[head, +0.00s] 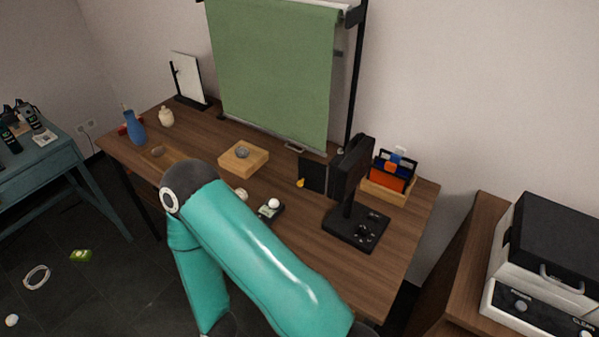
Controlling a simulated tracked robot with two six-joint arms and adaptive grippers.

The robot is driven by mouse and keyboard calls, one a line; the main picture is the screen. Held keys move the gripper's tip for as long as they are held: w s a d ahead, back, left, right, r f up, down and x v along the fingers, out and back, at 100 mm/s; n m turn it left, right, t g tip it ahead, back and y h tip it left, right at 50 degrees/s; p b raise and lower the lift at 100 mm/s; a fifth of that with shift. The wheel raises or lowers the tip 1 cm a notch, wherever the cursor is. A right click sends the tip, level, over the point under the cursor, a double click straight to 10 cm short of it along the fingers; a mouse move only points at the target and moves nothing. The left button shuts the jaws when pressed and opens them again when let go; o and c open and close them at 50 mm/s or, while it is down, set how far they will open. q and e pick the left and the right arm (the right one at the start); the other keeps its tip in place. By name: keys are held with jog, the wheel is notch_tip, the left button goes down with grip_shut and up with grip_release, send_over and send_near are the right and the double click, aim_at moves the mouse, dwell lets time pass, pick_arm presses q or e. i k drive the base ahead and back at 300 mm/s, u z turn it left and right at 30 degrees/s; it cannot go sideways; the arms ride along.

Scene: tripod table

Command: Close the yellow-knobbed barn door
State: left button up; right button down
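A black lamp head (348,168) stands upright on a dark base (356,228) toward the right of the wooden table. A flat black barn door (313,173) extends to the left of the lamp head, swung out from it. Its yellow knob (300,183) shows at the door's lower left edge. Neither gripper is in view. A teal arm of mine crosses the lower middle of the head view, bends near the table's front left and runs down out of the picture.
The wooden table (395,243) also holds a wooden block (243,158), a small dark item with a white ball (272,204), an organizer box (386,189), and a blue vase (134,127). A green backdrop (270,75) hangs behind. A black-lidded machine (555,250) stands at right.

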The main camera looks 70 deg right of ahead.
aim_at(313, 175)
jog(key=z, duration=0.1)
jog(key=k, duration=1.05)
jog(key=z, duration=0.35)
jog(key=i, duration=1)
jog(key=z, duration=0.15)
